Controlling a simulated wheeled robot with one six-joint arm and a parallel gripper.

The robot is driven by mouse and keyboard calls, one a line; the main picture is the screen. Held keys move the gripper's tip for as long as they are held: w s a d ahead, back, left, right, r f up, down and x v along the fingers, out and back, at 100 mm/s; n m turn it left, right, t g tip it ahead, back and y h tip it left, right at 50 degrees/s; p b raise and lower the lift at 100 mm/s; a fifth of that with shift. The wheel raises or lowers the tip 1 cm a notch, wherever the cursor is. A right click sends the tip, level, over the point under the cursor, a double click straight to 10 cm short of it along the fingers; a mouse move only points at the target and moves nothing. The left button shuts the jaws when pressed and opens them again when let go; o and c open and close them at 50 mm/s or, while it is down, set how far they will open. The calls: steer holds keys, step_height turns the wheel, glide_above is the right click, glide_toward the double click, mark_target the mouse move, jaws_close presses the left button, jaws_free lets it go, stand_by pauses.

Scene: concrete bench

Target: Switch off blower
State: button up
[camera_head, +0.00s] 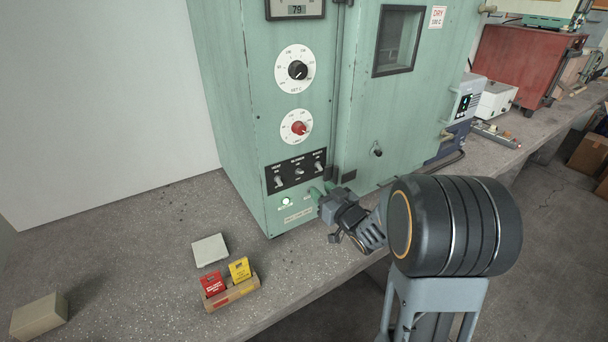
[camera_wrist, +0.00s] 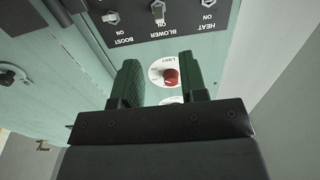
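The blower switch (camera_head: 299,172) is the middle toggle on the black switch panel (camera_head: 290,176) of the green oven. The upside-down wrist view shows its pale lever (camera_wrist: 158,11) at the top edge, seemingly leaning toward its ON mark. The heat switch (camera_head: 278,181) is on its left and the boost switch (camera_head: 318,167) on its right in the head view. My gripper (camera_head: 322,190) is just below the panel's right part, apart from the toggles. In the wrist view, its green fingers (camera_wrist: 160,78) are spread with nothing between them.
A red knob (camera_head: 299,128) and a black knob (camera_head: 298,70) are above the panel. A green lamp (camera_head: 286,201) glows below it. An oven door knob (camera_head: 377,151) is to the right.

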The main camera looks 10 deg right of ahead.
mark_target(302, 172)
steer(key=p+x, duration=0.1)
steer(key=x, duration=0.8)
steer(key=shift+w+a, duration=0.1)
steer(key=shift+w, duration=0.15)
jaws_close()
